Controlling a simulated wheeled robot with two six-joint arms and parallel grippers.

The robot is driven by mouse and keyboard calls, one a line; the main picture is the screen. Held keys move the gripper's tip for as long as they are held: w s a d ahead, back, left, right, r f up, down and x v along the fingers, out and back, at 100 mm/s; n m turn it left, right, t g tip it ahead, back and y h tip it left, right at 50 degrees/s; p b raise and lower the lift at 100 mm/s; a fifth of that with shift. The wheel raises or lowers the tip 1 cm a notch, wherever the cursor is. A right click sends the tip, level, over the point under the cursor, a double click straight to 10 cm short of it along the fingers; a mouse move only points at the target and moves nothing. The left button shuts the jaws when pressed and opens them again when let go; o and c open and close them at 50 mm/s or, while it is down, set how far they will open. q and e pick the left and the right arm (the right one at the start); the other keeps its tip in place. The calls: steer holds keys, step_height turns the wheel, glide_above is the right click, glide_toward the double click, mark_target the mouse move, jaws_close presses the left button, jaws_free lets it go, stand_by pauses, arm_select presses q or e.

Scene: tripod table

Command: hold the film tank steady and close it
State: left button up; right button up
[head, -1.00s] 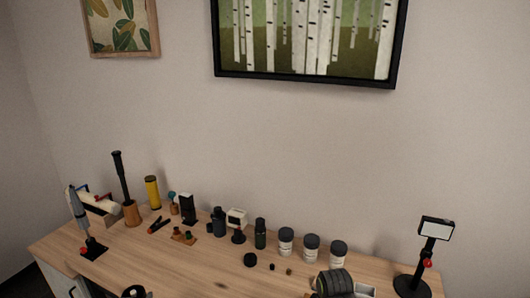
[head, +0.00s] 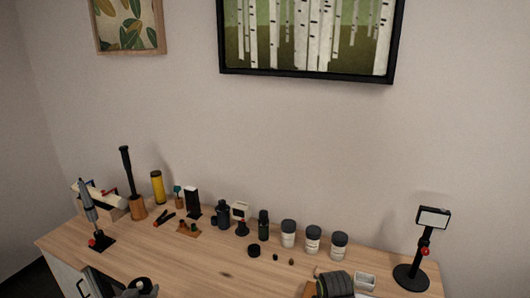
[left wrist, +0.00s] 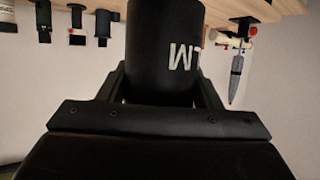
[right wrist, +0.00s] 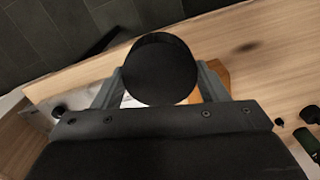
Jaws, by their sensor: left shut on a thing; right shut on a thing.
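In the left wrist view my left gripper (left wrist: 162,88) is shut on the film tank (left wrist: 160,45), a black cylinder with white lettering, partly cut off by the frame. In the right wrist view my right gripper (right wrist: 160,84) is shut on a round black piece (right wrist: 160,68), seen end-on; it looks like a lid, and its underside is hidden. I cannot tell from these views how far apart tank and lid are.
Several bottles and white-labelled jars (head: 312,240) stand along the back of the wooden table (head: 205,265). A small black cap (head: 254,250) lies in front of them.

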arm_select(q)
steer(key=d+r+b, duration=0.5)
steer(key=d+r, duration=0.6)
steer(key=r, duration=0.4)
steer(key=s+d+r+m+h+b, duration=0.1)
steer(key=s+d+r+h+b, duration=0.1)
steer(key=s+r, duration=0.5)
steer(key=s+d+b, duration=0.1)
steer(key=s+d, duration=0.1)
steer(key=s, duration=0.2)
steer(key=shift+d+r+m, duration=0.3)
steer(key=shift+r, duration=0.1)
arm_select(e)
step_height(320, 180, down, 8)
steer(key=shift+s+f, duration=0.1)
arm_select(q)
steer(key=s+d+f+m+g+h, duration=0.3)
steer(key=d+f+m+g+h, duration=0.3)
steer(key=f, duration=0.4)
steer(key=s+d+f+m+g+h, duration=0.4)
steer(key=d+f+m+g+h, duration=0.2)
steer(key=f+m, duration=0.4)
steer(key=shift+d+m+h, duration=0.6)
steer(key=shift+d+h, duration=0.2)
steer(key=shift+d, duration=0.6)
steer(key=shift+a, duration=0.1)
